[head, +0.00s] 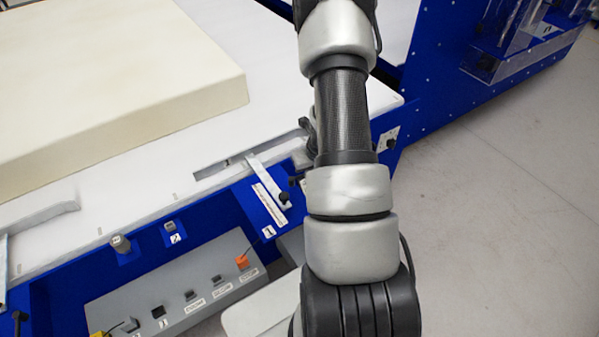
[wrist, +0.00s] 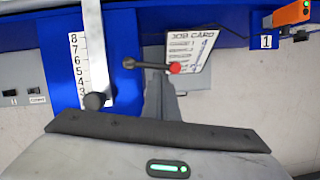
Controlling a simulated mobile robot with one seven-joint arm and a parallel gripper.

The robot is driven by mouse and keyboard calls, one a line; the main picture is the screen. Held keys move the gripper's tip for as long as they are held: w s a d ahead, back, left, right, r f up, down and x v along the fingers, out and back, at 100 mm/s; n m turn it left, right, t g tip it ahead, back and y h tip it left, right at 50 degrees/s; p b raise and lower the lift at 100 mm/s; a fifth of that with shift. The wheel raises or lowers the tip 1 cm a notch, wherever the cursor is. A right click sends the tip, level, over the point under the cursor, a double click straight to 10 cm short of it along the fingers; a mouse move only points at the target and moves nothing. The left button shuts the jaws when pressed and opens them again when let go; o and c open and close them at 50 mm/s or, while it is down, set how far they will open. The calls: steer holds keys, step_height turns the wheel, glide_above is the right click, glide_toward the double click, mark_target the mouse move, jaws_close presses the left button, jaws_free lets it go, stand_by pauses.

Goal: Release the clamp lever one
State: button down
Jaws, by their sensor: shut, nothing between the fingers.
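In the wrist view, my gripper (wrist: 153,78) is shut and empty. Its tips are at a short black lever with a red ball end (wrist: 175,68); whether they touch is unclear. An orange handle (wrist: 292,13) sits at the top right above a tag marked 1 (wrist: 265,41). Which of these is clamp lever one I cannot tell. A metal bar with a black knob (wrist: 95,100) lies along a number scale (wrist: 78,65); in the head view this bar (head: 268,185) is left of my arm. There my arm hides the gripper.
A job card (wrist: 190,50) stands behind the red ball. A cream foam block (head: 110,80) lies on the white table (head: 280,105). A grey control panel (head: 175,300) with several switches and an orange block (head: 242,262) is at the front. Grey floor (head: 500,190) is clear at right.

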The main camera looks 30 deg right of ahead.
steer(key=shift+w+d+n, duration=0.1)
steer(key=shift+d+n, duration=0.05)
steer(key=shift+n, duration=0.15)
steer(key=shift+w+r, duration=0.1)
stand_by(0.4)
